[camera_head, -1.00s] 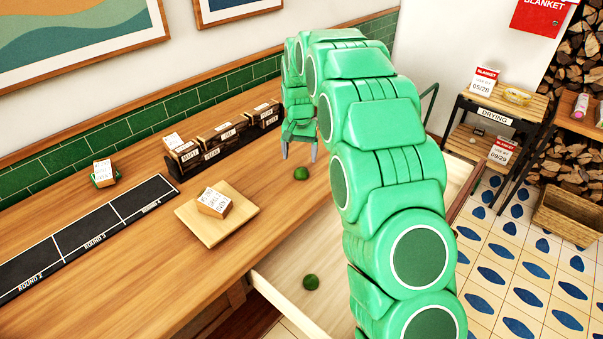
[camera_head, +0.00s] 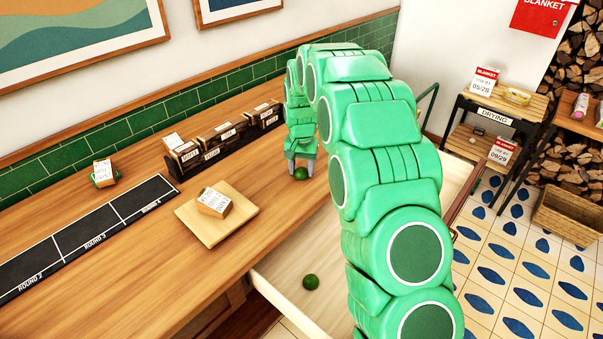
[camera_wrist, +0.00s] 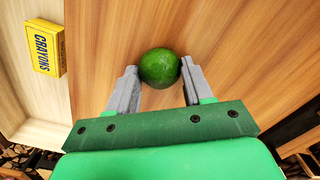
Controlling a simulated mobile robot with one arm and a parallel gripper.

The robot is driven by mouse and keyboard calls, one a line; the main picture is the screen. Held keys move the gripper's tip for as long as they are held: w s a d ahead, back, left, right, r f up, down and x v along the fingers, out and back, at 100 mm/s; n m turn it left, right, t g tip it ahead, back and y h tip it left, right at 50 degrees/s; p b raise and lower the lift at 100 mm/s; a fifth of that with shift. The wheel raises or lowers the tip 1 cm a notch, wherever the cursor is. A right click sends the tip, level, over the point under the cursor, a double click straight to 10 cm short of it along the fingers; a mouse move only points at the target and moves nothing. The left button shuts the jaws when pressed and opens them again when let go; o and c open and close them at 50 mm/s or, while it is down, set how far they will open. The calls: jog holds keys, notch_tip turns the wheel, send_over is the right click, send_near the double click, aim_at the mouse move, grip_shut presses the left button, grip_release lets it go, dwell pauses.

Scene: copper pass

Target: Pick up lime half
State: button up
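A green lime half (camera_head: 301,174) rests on the wooden counter near its front edge, its rounded green skin showing. In the wrist view, the lime half (camera_wrist: 160,67) lies between the grey fingertips of my gripper (camera_wrist: 159,72). The fingers are apart, one on each side of it. The right finger looks very close to it or touching, and a narrow gap shows at the left finger. In the head view, my gripper (camera_head: 301,163) is low over the lime half. A second green lime-like piece (camera_head: 311,282) lies in the open drawer below.
The open drawer (camera_head: 270,287) juts out below the counter. A yellow crayons box (camera_wrist: 44,46) shows in the wrist view. A wooden board (camera_head: 188,215) with a labelled block stands left, near a dark label strip (camera_head: 85,240). A dark rack (camera_head: 188,172) of labelled boxes stands behind.

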jog(key=shift+c, duration=0.7)
